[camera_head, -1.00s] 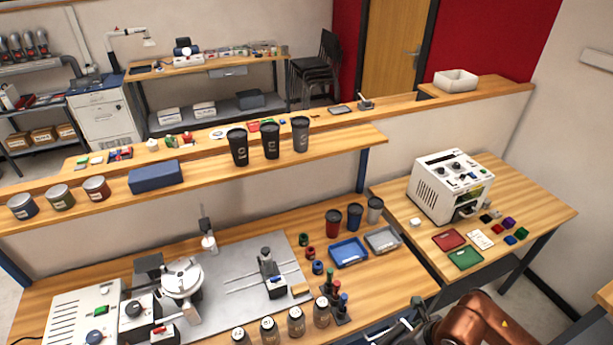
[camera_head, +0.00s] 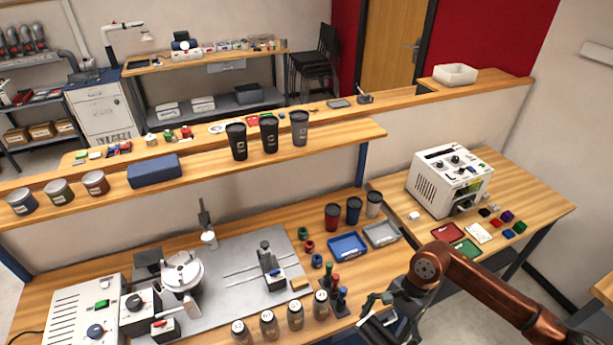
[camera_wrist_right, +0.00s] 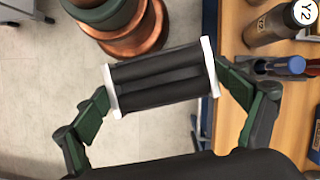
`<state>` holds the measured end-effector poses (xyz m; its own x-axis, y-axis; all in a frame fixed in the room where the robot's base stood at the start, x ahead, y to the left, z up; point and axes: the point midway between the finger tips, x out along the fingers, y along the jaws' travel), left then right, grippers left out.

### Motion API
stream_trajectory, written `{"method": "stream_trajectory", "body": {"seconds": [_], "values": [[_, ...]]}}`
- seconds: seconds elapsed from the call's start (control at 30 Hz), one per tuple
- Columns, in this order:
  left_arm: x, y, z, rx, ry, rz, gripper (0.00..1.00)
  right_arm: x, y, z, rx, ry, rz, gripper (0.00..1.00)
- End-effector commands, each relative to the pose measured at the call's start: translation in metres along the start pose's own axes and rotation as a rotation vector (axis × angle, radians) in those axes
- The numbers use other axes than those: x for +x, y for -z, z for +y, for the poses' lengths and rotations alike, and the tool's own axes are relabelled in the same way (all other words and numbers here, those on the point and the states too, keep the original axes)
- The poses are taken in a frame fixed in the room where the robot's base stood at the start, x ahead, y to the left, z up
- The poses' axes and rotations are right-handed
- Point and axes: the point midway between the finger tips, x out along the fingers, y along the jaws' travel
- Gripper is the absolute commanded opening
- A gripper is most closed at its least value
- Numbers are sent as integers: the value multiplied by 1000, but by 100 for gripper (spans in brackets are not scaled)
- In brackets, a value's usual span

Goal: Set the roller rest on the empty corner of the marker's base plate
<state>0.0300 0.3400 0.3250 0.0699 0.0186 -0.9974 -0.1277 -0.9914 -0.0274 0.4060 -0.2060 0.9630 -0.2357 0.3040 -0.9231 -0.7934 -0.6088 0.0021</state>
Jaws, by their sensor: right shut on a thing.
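The roller rest (camera_wrist_right: 162,82), dark rollers between two white end plates, is in my right gripper (camera_wrist_right: 165,85) in the right wrist view. The green-padded fingers press at its two white ends. In the head view the right gripper (camera_head: 376,312) is at the bench's front edge, right of the capped bottles; the rest is hard to make out there. The marker's grey base plate (camera_head: 225,293) lies on the bench to the left. It carries a round white-topped device (camera_head: 182,272) and a slide with an upright block (camera_head: 268,262). Its far right part is bare. My left gripper is not in view.
Several capped bottles (camera_head: 295,311) and coloured-handled tools (camera_head: 339,296) stand between the right gripper and the plate. A blue tray (camera_head: 348,246), a grey tray (camera_head: 381,234) and cups (camera_head: 332,217) are behind. A shelf (camera_head: 330,140) runs above the bench.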

Motion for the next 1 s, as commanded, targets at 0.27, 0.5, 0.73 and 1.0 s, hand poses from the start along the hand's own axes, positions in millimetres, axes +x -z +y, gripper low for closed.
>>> {"method": "stream_trajectory", "body": {"seconds": [0.27, 0.5, 0.73, 1.0], "values": [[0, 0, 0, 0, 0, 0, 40, -24, -1, -10, -517, -213, 6, 47], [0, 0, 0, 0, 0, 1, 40, -40, 1, -13, -782, -323, 5, 47], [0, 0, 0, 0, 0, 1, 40, -43, 2, -13, -850, -351, 0, 47], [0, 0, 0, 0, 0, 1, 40, -44, 2, -13, -849, -350, 3, 47]]}}
